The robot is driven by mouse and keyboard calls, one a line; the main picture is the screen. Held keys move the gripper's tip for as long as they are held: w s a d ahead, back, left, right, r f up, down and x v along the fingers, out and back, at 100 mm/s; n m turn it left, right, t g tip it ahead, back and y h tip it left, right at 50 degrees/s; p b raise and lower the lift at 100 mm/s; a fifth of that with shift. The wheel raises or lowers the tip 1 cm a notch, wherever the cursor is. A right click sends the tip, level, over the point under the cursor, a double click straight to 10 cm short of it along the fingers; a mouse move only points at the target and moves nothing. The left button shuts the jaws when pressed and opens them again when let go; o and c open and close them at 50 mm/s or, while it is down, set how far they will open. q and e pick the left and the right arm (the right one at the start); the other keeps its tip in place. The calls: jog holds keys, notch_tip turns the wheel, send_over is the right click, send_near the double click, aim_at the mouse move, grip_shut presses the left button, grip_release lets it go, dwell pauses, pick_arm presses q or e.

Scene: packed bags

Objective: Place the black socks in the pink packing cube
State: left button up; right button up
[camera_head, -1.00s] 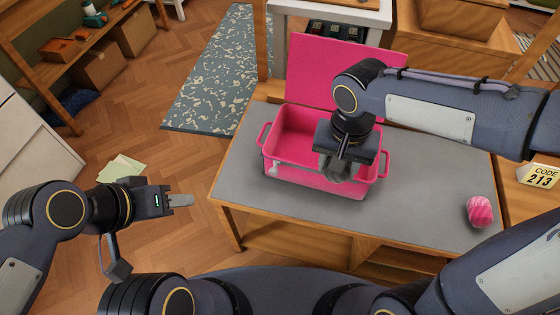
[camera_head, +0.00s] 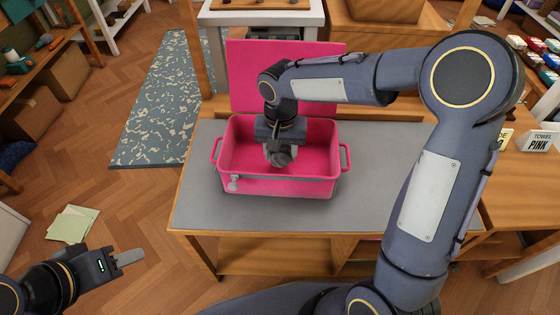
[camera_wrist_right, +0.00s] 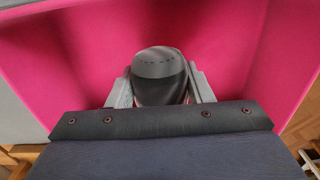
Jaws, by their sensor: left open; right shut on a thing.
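The pink packing cube (camera_head: 290,186) stands open on the grey-topped table, with its lid raised at the back. My right gripper (camera_head: 280,160) reaches down into the cube's opening. It is shut on the black socks, a dark grey rolled bundle (camera_head: 279,154). In the right wrist view the bundle (camera_wrist_right: 159,75) sits between the two fingers (camera_wrist_right: 160,90), with pink cube walls around it. Whether the bundle touches the cube's floor I cannot tell. My left gripper (camera_head: 130,257) is open and empty at the lower left, over the floor and away from the table.
The grey tabletop (camera_head: 385,150) is clear to the left and right of the cube, though my right arm covers part of the right side. A card reading TOWEL PINK (camera_head: 540,141) stands on a wooden surface at the right.

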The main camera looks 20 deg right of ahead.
aim_at(280, 159)
jog(key=shift+w+f, duration=0.2)
jog(key=shift+f, duration=0.05)
jog(key=shift+w+f+b, duration=0.15)
jog(key=shift+f+b, duration=0.2)
jog(key=shift+f, duration=0.55)
jog(key=shift+w+f+b, duration=0.1)
jog(key=shift+f+b, duration=0.2)
jog(key=shift+f, duration=0.55)
jog(key=shift+f, duration=0.1)
jog(key=o, duration=1)
